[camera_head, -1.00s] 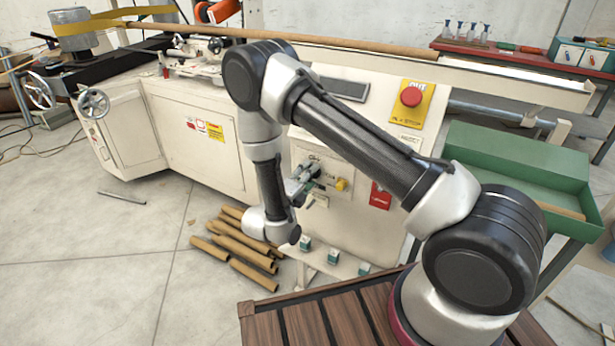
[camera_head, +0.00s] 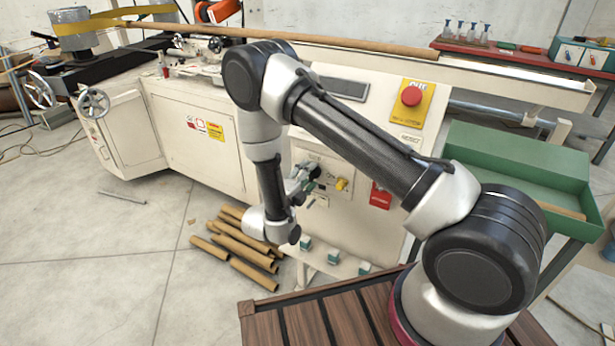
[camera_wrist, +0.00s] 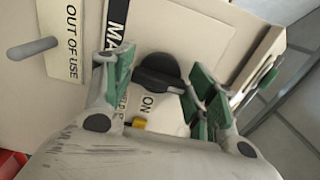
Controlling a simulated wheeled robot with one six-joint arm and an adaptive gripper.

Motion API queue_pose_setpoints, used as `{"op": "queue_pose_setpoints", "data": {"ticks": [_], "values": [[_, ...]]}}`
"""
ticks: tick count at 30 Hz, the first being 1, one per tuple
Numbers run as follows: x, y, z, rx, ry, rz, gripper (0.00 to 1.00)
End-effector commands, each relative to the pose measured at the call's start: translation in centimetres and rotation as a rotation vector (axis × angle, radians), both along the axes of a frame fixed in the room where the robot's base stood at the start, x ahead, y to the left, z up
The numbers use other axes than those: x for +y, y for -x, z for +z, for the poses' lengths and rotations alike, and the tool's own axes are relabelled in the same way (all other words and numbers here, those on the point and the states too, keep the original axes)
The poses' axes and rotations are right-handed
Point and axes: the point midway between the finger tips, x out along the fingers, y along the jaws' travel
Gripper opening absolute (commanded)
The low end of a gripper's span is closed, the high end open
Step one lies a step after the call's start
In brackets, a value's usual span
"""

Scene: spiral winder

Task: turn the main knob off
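The main knob (camera_wrist: 158,72) is black with a raised grip bar, on the cream panel of the winder, in the wrist view. A label starting with "MA" (camera_wrist: 116,22) is beside it, and an "ON" mark (camera_wrist: 147,103) is close by. My gripper (camera_wrist: 160,82) is open, with green-padded fingers on both sides of the knob. Whether a pad touches the knob, I cannot tell. In the head view my gripper (camera_head: 303,181) is at the control panel (camera_head: 325,165), and it and my arm hide the knob there.
A yellow knob (camera_head: 341,184) is just right of my gripper. A red emergency button (camera_head: 411,96) is higher on the panel, and a red switch plate (camera_head: 381,196) is lower right. A grey peg (camera_wrist: 32,48) sticks out beside an "OUT OF USE" label. Cardboard tubes (camera_head: 238,244) lie on the floor.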

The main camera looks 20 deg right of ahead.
Motion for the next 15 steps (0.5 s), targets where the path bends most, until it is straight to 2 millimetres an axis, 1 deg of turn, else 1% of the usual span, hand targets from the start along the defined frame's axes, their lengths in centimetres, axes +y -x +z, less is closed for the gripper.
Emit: {"op": "queue_pose_setpoints", "data": {"ticks": [1, 2, 11, 15], "values": [[0.01, 0.01, -0.01, 0.0, 0.0, 0.0, 0.7], [0.0, 0.01, 0.0, 0.0, 0.0, 0.0, 0.75], [-0.05, 0.02, 0.03, -0.001, 0.0, -0.002, 0.75], [0.67, 0.63, 0.03, -0.001, 0.0, 0.0, 0.75]]}}
